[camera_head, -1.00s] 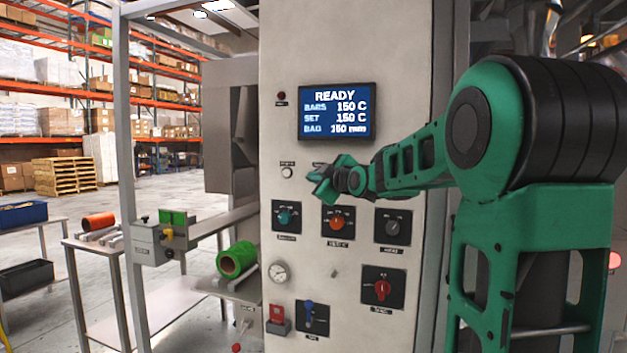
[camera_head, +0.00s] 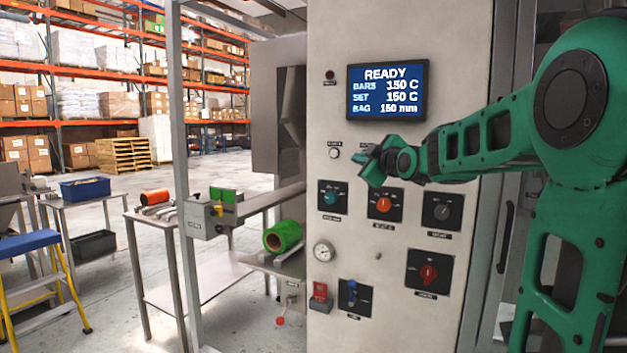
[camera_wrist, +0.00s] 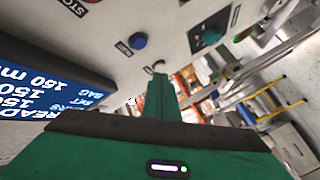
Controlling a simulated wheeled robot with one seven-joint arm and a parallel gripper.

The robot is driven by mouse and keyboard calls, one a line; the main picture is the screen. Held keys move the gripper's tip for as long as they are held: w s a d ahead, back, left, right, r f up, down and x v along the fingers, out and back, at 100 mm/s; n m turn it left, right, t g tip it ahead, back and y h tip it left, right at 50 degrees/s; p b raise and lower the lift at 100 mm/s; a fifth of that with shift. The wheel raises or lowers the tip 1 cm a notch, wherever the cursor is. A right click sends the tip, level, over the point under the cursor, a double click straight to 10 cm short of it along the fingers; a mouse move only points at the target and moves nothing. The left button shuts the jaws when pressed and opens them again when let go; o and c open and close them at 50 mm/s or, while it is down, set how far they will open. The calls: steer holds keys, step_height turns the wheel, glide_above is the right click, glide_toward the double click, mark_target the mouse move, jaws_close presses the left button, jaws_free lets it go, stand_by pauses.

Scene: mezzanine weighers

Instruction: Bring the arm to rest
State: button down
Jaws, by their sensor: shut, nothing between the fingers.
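My green arm reaches in from the right of the head view. My gripper (camera_head: 366,166) is in front of the grey control panel (camera_head: 330,250), below the blue display (camera_head: 388,90) and above the teal and orange knobs. Its fingers are together with nothing between them. The display reads READY, BARS 150 C, SET 150 C, BAG 150 mm. In the wrist view the closed green fingers (camera_wrist: 162,97) point along the panel, with the display (camera_wrist: 45,98) at left. I cannot tell how far the fingertips are from the panel.
The panel carries a teal knob (camera_head: 331,198), an orange knob (camera_head: 384,204), a red knob (camera_head: 428,272) and a blue lever (camera_head: 351,292). A green roll (camera_head: 282,237) and a steel table (camera_head: 200,283) stand left. A yellow step stool (camera_head: 35,285) is at far left. Open floor lies behind.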

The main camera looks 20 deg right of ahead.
steer(key=s+f+m+g, duration=0.45)
steer(key=s+f, duration=0.45)
steer(key=f, duration=0.4)
steer(key=s+a+f+m+g, duration=0.2)
steer(key=s+f, duration=0.5)
steer(key=s, duration=0.4)
steer(key=s+a+f+m+g+y, duration=0.1)
steer(key=s+a+f+m+g, duration=0.2)
steer(key=s, duration=0.9)
steer(key=s+a+f+m+g+y, duration=0.1)
steer(key=s+a+f+m+g, duration=0.2)
steer(key=s+f+m+g, duration=0.2)
steer(key=s+f+g, duration=0.3)
steer(key=s+f, duration=0.2)
steer(key=s, duration=0.2)
steer(key=shift+f, duration=0.35)
steer(key=shift+m, duration=0.25)
steer(key=shift+w+f, duration=0.25)
steer(key=shift+w, duration=0.3)
